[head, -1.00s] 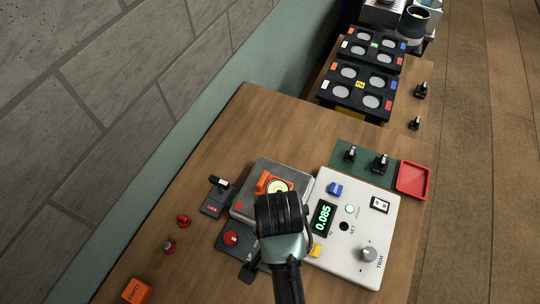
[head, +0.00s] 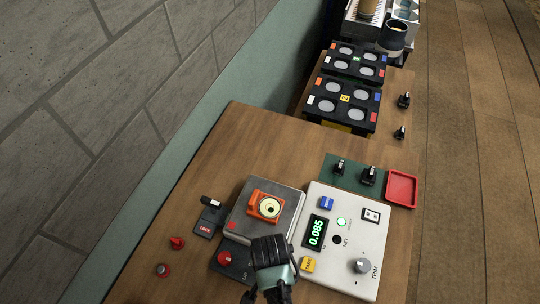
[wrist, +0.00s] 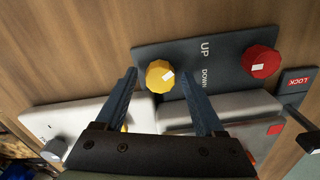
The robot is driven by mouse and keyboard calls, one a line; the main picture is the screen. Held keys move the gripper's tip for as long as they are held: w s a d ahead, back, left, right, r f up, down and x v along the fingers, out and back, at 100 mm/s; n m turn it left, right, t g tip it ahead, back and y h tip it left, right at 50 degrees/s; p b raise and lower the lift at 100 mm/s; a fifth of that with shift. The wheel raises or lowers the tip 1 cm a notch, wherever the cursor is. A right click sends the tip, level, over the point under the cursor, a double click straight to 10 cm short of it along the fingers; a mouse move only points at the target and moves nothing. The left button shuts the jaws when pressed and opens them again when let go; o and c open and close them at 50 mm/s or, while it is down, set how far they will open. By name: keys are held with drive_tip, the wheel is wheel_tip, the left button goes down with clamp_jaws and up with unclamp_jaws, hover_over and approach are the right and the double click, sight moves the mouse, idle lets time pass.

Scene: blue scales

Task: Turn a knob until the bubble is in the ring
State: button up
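A round bubble level in an orange holder (head: 257,212) sits on the grey scale plate (head: 240,226). A small dark ring shows near the middle of its pale disc, but the bubble is too small to place. My gripper (head: 272,270) is over the dark UP/DOWN knob panel below the plate. In the wrist view, my gripper (wrist: 160,78) is open, its fingertips either side of a yellow knob (wrist: 159,76), with gaps visible; contact cannot be told. A red knob (wrist: 260,62) is on the same panel to the right, also in the head view (head: 224,258). My gripper hides the yellow knob there.
A white box (head: 338,268) reading 0.085 stands right of the plate, with a grey TRIM knob (head: 362,266). A LOCK switch (head: 208,222) lies left. Loose red pieces (head: 177,242) lie at lower left. A red tray (head: 401,188) is at right. The table above the plate is clear.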

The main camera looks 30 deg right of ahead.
clamp_jaws()
drive_tip(key=shift+r+n+p, duration=0.25)
drive_tip(key=shift+n+p, duration=0.8)
drive_tip(key=shift+n, duration=0.15)
drive_tip(key=shift+f+n+p, duration=0.2)
drive_tip(key=shift+n+p, duration=0.3)
drive_tip(key=shift+n, duration=0.8)
drive_tip(key=shift+o, duration=0.9)
unclamp_jaws()
wheel_tip(320, 180, up, 13)
drive_tip(key=b, duration=0.1)
drive_tip(key=shift+b, duration=0.35)
drive_tip(key=shift+w, duration=0.1)
